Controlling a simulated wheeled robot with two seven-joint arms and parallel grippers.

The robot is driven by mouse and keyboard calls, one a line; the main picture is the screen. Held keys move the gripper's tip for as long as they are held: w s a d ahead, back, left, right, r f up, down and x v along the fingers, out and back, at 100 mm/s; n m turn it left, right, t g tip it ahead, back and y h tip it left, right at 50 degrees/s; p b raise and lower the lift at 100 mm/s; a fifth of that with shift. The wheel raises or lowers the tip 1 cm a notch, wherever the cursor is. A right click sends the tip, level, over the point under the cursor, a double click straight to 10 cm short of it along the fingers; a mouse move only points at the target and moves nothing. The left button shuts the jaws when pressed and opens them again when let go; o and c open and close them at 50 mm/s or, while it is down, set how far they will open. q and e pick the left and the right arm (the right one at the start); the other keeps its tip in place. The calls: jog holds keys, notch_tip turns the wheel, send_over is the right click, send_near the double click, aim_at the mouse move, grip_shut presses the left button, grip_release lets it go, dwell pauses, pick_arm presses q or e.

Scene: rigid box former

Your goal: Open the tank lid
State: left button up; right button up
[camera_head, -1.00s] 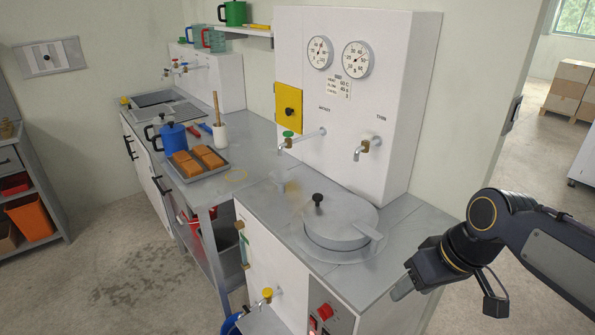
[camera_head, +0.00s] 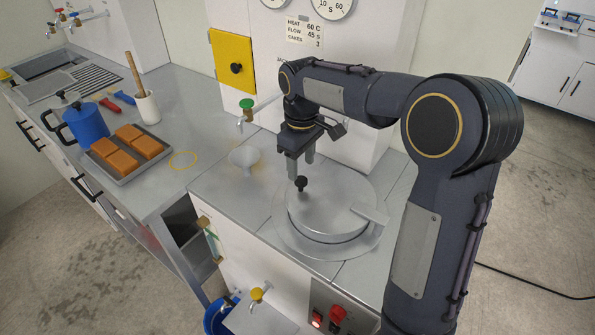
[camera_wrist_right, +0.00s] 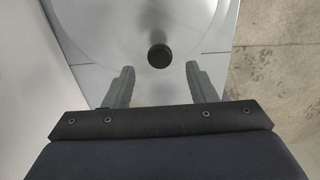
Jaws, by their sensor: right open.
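The round grey tank lid (camera_head: 325,207) lies flat on the tank in the counter, with a black knob (camera_head: 301,183) standing up on it. A flat tab (camera_head: 371,214) juts from its right side. My right gripper (camera_head: 300,172) points down just above the knob, its fingers apart. In the right wrist view the black knob (camera_wrist_right: 159,55) shows ahead of the open fingers (camera_wrist_right: 160,88), about midway between them, and the gripper does not hold it. My left gripper does not show.
A white panel (camera_head: 245,45) with gauges and a yellow plate (camera_head: 231,62) stands behind the tank. A green-handled tap (camera_head: 246,105) and a grey funnel (camera_head: 244,158) are left of the lid. A tray of orange blocks (camera_head: 150,167) sits farther left.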

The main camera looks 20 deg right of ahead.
aim_at(301, 179)
jog(key=shift+f, duration=2.2)
grip_shut()
